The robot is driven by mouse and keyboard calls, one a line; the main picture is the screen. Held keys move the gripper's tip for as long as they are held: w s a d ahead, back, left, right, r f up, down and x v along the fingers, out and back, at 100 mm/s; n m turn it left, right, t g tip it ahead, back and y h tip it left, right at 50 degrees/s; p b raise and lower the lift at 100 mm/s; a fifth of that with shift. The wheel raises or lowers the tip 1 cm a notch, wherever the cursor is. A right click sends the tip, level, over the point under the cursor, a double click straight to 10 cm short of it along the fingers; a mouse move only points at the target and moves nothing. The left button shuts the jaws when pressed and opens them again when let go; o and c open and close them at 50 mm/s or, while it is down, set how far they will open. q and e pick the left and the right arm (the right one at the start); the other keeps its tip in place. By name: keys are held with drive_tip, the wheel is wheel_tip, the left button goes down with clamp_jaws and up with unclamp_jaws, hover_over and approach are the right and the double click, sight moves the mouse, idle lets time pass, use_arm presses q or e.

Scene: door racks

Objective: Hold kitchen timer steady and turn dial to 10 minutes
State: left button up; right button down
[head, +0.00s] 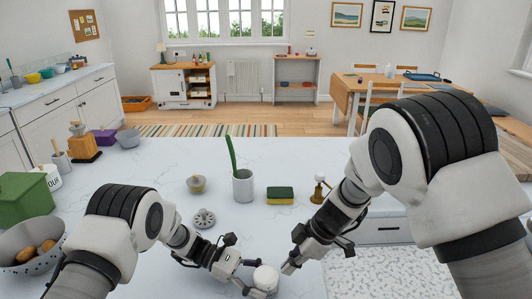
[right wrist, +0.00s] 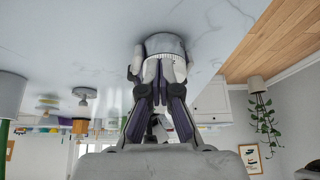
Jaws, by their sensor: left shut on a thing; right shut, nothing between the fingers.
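The kitchen timer (head: 266,277) is a small round white thing on the marble counter near its front edge. In the right wrist view it shows as a pale cylinder (right wrist: 165,42) with a band of tick marks. My left gripper (head: 256,277) is shut on the timer from the left side. My right gripper (head: 286,269) is shut and empty just to the right of the timer. In the right wrist view its closed fingertips (right wrist: 164,60) overlap the timer's marked band; I cannot tell whether they touch. The dial setting is too small to read.
A grey drain strainer (head: 204,219), a white crock (head: 243,187) with a green utensil, a sponge (head: 280,195) and a brass item (head: 320,188) stand behind my grippers. A colander (head: 30,250) is at the far left. The counter's middle is mostly clear.

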drive_tip(key=shift+f, duration=0.5)
drive_tip(key=shift+a, duration=0.55)
idle(0.4)
drive_tip(key=shift+s, duration=0.5)
drive_tip(key=shift+d, duration=0.15)
idle(0.3)
drive_tip(key=shift+d, duration=0.25)
wheel_tip(320, 180, up, 6)
idle(0.3)
